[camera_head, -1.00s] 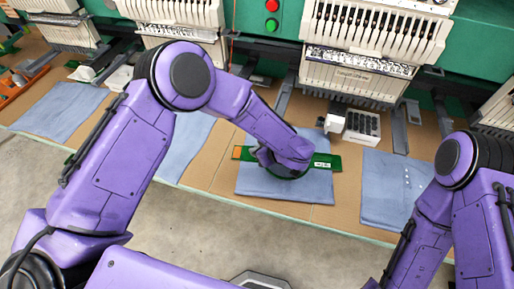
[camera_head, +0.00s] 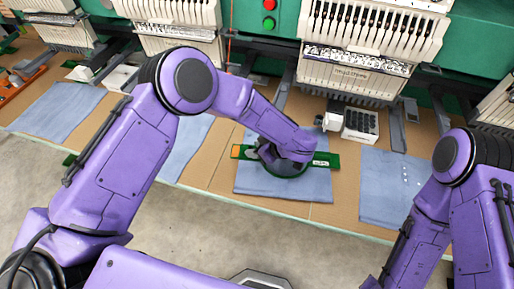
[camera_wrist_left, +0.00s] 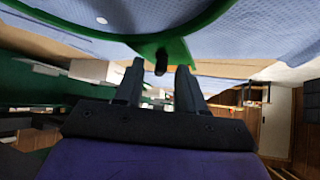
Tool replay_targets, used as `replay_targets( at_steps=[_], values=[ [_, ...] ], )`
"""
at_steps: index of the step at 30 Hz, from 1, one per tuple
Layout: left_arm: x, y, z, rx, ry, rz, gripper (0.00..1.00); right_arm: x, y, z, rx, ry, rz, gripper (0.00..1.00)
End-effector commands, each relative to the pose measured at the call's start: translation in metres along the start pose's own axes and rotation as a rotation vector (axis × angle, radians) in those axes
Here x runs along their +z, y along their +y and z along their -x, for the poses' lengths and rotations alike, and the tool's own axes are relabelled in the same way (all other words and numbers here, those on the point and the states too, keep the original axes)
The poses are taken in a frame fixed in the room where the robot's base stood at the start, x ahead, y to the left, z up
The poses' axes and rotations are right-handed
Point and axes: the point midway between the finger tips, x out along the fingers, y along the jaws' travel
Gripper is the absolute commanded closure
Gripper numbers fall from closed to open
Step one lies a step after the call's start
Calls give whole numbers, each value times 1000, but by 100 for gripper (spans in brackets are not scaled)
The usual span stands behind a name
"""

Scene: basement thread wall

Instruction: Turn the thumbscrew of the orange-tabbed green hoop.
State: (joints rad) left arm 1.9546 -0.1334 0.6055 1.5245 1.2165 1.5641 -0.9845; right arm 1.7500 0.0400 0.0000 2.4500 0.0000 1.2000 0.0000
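The green hoop (camera_head: 324,160) lies on a blue cloth (camera_head: 305,189) in the middle of the table, with its orange tab (camera_head: 236,152) at its left end. My left gripper (camera_head: 266,153) is over the hoop and hides part of it. In the left wrist view the hoop's green rim (camera_wrist_left: 200,20) crosses the top. Its dark thumbscrew (camera_wrist_left: 161,62) sticks out from the rim toward my left gripper (camera_wrist_left: 160,68). The two fingers are apart, one on each side of the screw, with visible gaps. My right gripper is out of view; only my right arm shows.
A white box with dark round holes (camera_head: 360,124) stands behind the cloth, near the sewing heads (camera_head: 352,73). Another blue cloth with small white dots (camera_head: 392,188) lies to the right. Bare brown table (camera_head: 214,160) shows left of the hoop's cloth.

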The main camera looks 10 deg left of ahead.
Motion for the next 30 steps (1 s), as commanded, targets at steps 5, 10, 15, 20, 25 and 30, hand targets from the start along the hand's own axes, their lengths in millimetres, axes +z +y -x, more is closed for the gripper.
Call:
replay_targets(
  at_steps=[5,10,15,20,25,30],
  values=[
    [0,0,0,0,0,0,62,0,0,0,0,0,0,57],
    [1,1,10,3,0,1,62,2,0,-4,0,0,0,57],
    [2,1,48,5,1,2,62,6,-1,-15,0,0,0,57],
    [2,1,83,4,1,1,62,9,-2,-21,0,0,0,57],
    [1,0,103,0,0,0,62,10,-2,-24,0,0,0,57],
    [0,0,106,0,0,-1,62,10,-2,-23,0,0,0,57]
  ],
)
